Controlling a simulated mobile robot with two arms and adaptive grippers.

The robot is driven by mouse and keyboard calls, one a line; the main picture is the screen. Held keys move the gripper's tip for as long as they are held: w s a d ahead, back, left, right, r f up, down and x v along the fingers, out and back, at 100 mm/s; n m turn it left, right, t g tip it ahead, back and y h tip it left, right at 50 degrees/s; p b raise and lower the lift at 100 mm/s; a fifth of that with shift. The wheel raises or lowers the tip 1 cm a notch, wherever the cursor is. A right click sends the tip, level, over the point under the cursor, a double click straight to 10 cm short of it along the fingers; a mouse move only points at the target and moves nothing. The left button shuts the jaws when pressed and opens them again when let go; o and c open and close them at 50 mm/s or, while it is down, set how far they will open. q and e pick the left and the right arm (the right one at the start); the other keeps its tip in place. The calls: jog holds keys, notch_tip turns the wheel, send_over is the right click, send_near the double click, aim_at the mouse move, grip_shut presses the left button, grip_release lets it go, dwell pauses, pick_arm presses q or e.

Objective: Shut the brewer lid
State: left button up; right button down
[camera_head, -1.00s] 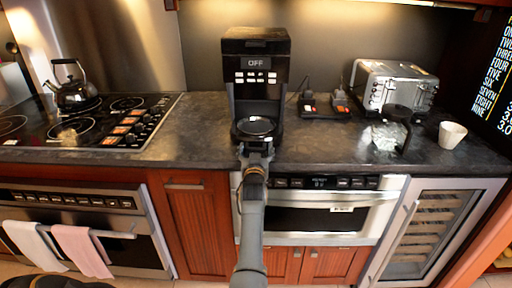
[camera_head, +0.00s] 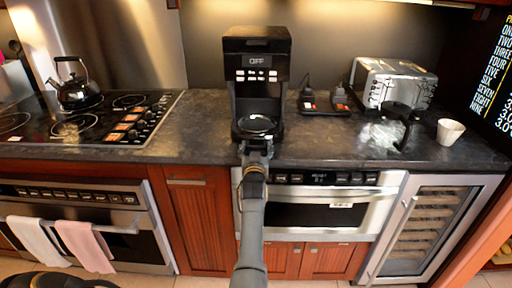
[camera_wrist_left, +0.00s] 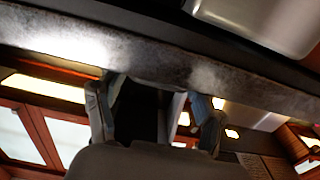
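The black coffee brewer (camera_head: 257,100) stands upright on the dark counter, with "OFF" on its display. Its lid (camera_head: 257,36) is at the top and looks flat, but I cannot tell whether it is fully shut. My left gripper (camera_head: 256,146) is in front of the brewer's base, well below the lid, near the counter's front edge. In the left wrist view, its two fingers (camera_wrist_left: 155,108) are spread apart, with nothing clearly held between them. My right gripper is not in view.
A kettle (camera_head: 76,90) stands on the cooktop (camera_head: 60,128) at left. A toaster (camera_head: 398,84), a carafe (camera_head: 386,135) and a white cup (camera_head: 450,131) are at right. The microwave drawer (camera_head: 300,217) is below the counter.

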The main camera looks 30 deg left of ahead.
pick_arm(q)
jog(key=shift+o, duration=0.3)
jog(key=shift+d+f, duration=0.1)
jog(key=shift+d, duration=0.15)
jog(key=shift+a+r, duration=0.1)
jog(key=shift+r, duration=0.2)
notch_tip(320, 180, up, 10)
jog(key=shift+f, duration=0.25)
